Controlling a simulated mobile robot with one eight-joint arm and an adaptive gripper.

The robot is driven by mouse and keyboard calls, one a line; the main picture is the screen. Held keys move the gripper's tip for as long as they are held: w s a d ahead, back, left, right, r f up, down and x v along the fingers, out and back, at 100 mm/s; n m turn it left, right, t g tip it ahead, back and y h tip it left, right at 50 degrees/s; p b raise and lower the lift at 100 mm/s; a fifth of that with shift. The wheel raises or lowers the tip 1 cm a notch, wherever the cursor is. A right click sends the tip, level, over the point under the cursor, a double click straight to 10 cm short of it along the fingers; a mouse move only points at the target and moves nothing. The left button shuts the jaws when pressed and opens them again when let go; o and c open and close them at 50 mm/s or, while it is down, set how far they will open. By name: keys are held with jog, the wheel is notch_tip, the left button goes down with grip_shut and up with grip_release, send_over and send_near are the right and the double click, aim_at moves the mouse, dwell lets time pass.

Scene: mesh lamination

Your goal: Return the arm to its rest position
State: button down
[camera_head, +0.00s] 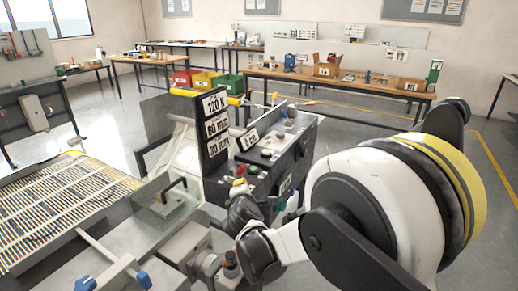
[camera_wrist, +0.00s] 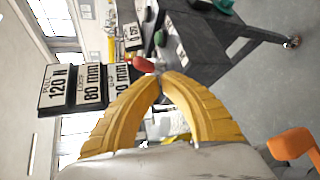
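My arm (camera_head: 385,205) fills the right foreground of the head view, with a large white joint ringed in yellow and black. Its dark and white links reach down and left to the front of the machine's control box (camera_head: 285,150). A red knob (camera_wrist: 143,64) of the control panel appears just beyond the tips; I cannot tell the gap.
A slatted bed (camera_head: 60,205) lies at the left. Workbenches (camera_head: 340,84) with bins and boxes stand at the back. Open floor (camera_head: 350,130) lies between.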

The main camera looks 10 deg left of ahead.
jog(key=s+d+r+m+g+h, duration=0.1)
jog(key=s+d+r+m, duration=0.25)
jog(key=d, duration=0.35)
jog(key=s+d+r+m+g+h, duration=0.15)
jog(key=s+d+m, duration=0.25)
jog(key=d, duration=0.4)
jog(key=s+d+r+m+g+h, duration=0.1)
jog(key=s+d+r+m, duration=0.3)
jog(key=d, duration=0.3)
jog(key=s+d+f+m+g, duration=0.1)
jog(key=s+d+m, duration=0.2)
jog(key=s, duration=0.4)
jog(key=s+d+f+m+g+y, duration=0.1)
jog(key=s+d+m, duration=0.2)
jog(key=s+m, duration=0.2)
jog(key=s+d+f+m+g, duration=0.1)
jog(key=s+d+f+m, duration=0.1)
jog(key=s, duration=0.8)
jog(key=shift+s+d+m, duration=0.15)
jog(key=shift+d+m, duration=0.7)
jog(key=shift+m, duration=0.1)
